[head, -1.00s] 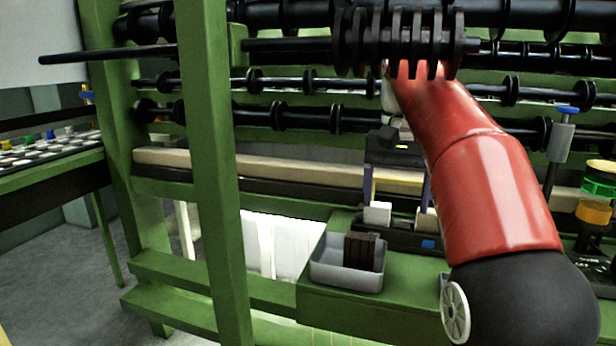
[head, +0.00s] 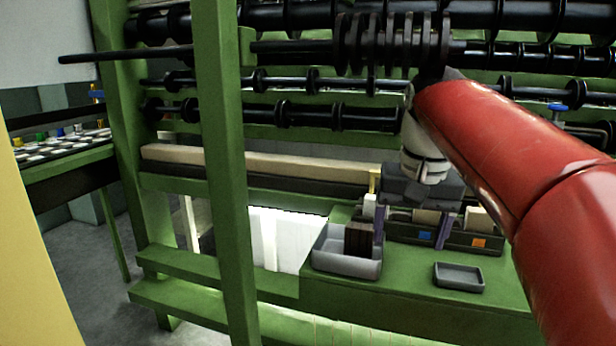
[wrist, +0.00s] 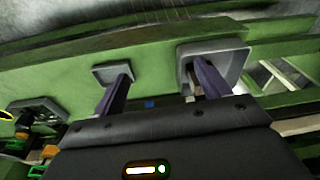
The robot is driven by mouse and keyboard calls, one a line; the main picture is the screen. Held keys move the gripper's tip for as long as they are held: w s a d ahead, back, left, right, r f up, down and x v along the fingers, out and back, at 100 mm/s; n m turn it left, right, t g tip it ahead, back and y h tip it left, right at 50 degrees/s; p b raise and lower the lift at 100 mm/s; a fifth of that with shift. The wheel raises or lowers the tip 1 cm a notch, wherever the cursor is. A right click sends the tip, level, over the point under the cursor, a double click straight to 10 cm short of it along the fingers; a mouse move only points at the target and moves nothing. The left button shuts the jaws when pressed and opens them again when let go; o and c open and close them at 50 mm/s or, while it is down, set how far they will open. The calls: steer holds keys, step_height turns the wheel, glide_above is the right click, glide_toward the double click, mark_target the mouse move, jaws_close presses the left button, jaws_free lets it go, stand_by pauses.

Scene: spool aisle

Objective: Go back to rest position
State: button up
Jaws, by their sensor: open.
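My gripper (wrist: 158,88) shows in the wrist view as two purple fingers spread wide apart, with nothing between them. In the head view, my red arm comes in from the right, and the gripper (head: 410,222) hangs below the white wrist, its fingers in front of the bins on the green bench. One finger overlaps the grey tray with the dark block in the picture, but no contact can be made out.
A grey tray (head: 330,262) holding a dark brown block (head: 358,240) stands on the green bench (head: 400,300). A small empty tray (head: 459,277) lies to its right. Black bins (head: 470,238) stand behind. Black spool rods (head: 330,115) run above; a green post (head: 225,180) stands at left.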

steer(key=s+f+n+t, duration=0.2)
steer(key=s+f+t, duration=0.1)
steer(key=s+f, duration=1.2)
step_height(320, 180, down, 3)
steer(key=shift+s+f+t, duration=0.1)
steer(key=shift+s+t, duration=0.3)
steer(key=shift+a, duration=0.1)
